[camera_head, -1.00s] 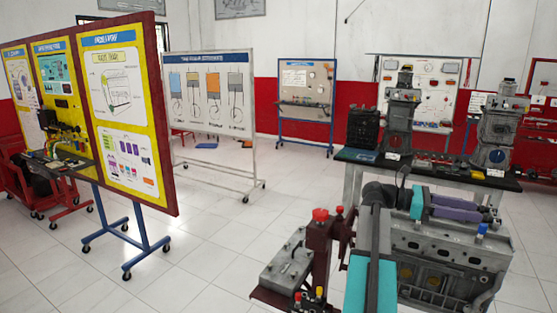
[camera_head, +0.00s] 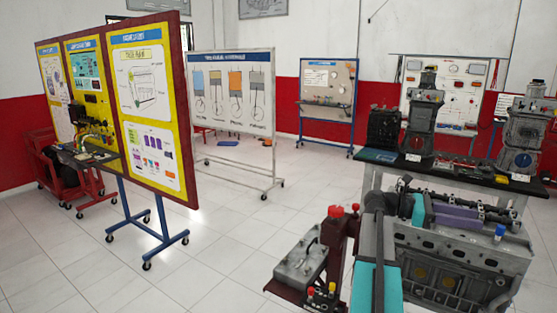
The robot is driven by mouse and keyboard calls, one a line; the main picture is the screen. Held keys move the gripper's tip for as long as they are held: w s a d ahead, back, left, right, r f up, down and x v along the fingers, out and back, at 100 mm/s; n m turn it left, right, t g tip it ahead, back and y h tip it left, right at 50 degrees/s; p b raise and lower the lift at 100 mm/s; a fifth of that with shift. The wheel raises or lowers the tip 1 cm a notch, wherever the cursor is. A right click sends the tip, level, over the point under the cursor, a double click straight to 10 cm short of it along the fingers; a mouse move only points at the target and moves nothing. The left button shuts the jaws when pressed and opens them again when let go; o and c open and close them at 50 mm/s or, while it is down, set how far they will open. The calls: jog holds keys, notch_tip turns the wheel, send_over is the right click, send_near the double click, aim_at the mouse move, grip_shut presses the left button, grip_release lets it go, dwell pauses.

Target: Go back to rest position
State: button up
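Teal and dark grey parts at the lower right (camera_head: 376,285), which seem to be my own arm, stand in front of a grey engine block (camera_head: 455,270). More teal and purple pieces show above the block, and I cannot tell for sure whether they are arm or engine. I cannot make out my gripper or its fingertips in this view. Nothing held can be seen.
A dark red stand with a grey battery-like box (camera_head: 302,262) is close by at the lower middle. A table (camera_head: 455,168) with engine trainers stands behind the block. Yellow display panels (camera_head: 140,110) on wheels stand left. Tiled floor (camera_head: 235,240) between is clear.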

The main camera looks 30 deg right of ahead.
jog(key=w+a+f+n+t+h+b, duration=0.25)
jog(key=w+a+f, duration=0.25)
jog(key=w+f, duration=0.45)
jog(key=w+a+f+n+t+h+b, duration=0.15)
jog(key=w+a+f+n, duration=0.45)
jog(key=f, duration=0.7)
jog(key=w+a+f+t+y+b, duration=0.1)
jog(key=w+a+f, duration=0.1)
jog(key=a+f, duration=0.45)
jog(key=w+a+f+n+t, duration=0.1)
jog(key=w+a+f+t, duration=0.15)
jog(key=f, duration=0.75)
jog(key=w+a+f+t+y+b, duration=0.1)
jog(key=a+f, duration=0.5)
jog(key=f, duration=0.2)
jog(key=s+a+f+m+y+b, duration=0.15)
jog(key=s+a+f, duration=0.35)
jog(key=a+f, duration=0.55)
jog(key=s+a+f+m+y+b, duration=0.1)
jog(key=s+a+f+y, duration=0.25)
jog(key=a+f, duration=0.75)
jog(key=s+a+f+m+y, duration=0.3)
jog(key=s+a+f+m, duration=0.1)
jog(key=a+m, duration=0.3)
jog(key=s+a+f+m+y, duration=0.4)
jog(key=s+a+f+m, duration=0.1)
jog(key=a+m, duration=0.2)
jog(key=shift+a+f+t, duration=0.35)
jog(key=shift+a+t, duration=0.1)
jog(key=shift+a, duration=0.4)
